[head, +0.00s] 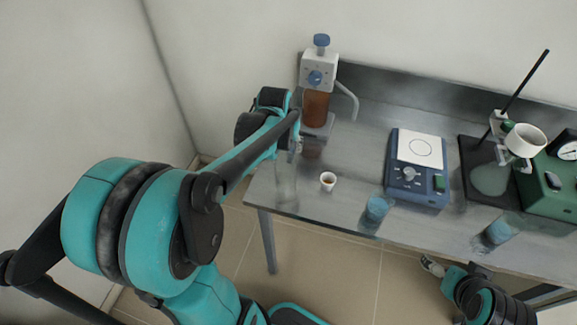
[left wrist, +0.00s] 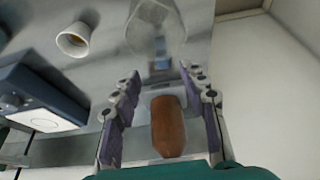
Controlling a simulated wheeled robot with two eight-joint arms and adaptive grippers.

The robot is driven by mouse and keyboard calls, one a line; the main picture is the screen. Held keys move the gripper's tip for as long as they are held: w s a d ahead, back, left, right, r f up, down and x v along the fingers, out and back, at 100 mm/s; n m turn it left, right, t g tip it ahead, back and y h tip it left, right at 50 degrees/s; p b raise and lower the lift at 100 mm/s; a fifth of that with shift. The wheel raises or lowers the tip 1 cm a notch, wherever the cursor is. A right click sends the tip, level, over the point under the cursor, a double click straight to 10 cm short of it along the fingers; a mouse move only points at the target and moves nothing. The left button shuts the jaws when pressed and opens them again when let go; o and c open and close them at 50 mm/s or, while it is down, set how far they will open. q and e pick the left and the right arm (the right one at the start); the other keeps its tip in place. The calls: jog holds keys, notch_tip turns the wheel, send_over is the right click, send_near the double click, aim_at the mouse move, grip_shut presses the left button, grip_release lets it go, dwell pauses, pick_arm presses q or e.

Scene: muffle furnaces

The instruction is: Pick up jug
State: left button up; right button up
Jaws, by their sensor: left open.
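A clear, see-through vessel, which looks like the jug (head: 286,183), stands near the left end of the metal table. In the left wrist view the jug (left wrist: 157,30) lies just beyond my fingertips, roughly in line with the gap between them. My left gripper (left wrist: 160,82) is open, with purple finger pads and nothing held. In the head view it is mostly hidden behind its own arm, near the brown bottle (head: 316,110), which also shows between the fingers in the left wrist view (left wrist: 168,128). My right gripper (head: 432,265) is low, in front of the table; its jaws are unclear.
A small white cup (head: 328,181) stands just right of the jug. Two blue beakers (head: 376,208) (head: 498,232) stand along the front edge. The wall is behind.

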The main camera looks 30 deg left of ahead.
aim_at(291, 156)
pick_arm(q)
jog(key=b+x, duration=0.4)
jog(key=x, duration=0.8)
jog(key=shift+a, duration=0.15)
grip_shut()
